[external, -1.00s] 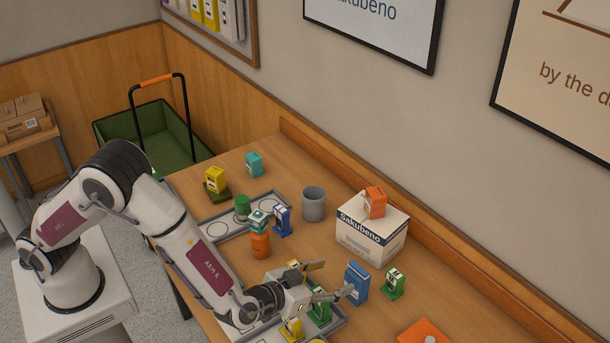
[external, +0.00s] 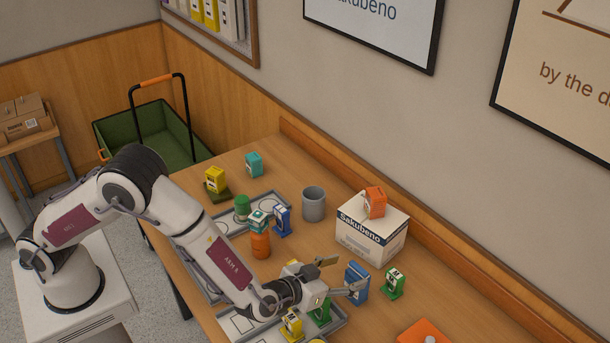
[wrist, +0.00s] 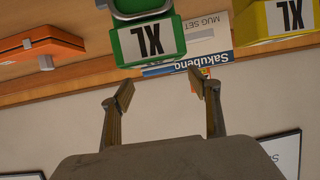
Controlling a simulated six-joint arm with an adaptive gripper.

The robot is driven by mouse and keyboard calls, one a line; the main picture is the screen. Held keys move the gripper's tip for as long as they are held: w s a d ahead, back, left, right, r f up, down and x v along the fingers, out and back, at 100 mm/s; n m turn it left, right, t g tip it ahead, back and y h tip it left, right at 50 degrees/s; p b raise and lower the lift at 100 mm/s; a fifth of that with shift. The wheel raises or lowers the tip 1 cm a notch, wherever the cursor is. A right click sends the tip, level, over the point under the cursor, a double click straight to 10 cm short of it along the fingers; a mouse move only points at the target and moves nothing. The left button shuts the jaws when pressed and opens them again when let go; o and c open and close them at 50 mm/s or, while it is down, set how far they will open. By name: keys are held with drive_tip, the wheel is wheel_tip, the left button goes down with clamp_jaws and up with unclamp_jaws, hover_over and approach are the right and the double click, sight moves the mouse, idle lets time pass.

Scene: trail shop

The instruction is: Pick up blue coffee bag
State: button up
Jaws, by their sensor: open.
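A smaller blue bag with a white label (external: 282,222) stands on the back tray. My gripper (external: 343,274) is open and empty, left of and close to the larger blue bag. One finger overlaps that bag's lower part in the external view; whether they touch I cannot tell. In the wrist view my two fingers (wrist: 162,92) are spread apart with nothing held between them. I cannot make out the blue bag clearly in the wrist view.
A green bag (external: 319,312) and a yellow bag (external: 291,325) stand below my gripper. Another green bag (external: 393,283) stands right of the blue one. The white box (external: 371,241) carries an orange bag (external: 375,203). A grey cup (external: 313,204) stands behind.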

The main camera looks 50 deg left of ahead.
sight(358, 268)
drive_tip(key=shift+x, duration=1.6)
drive_tip(key=shift+d, duration=0.1)
drive_tip(key=shift+r, duration=0.1)
drive_tip(key=c, duration=1.7)
wheel_tip(358, 268, up, 10)
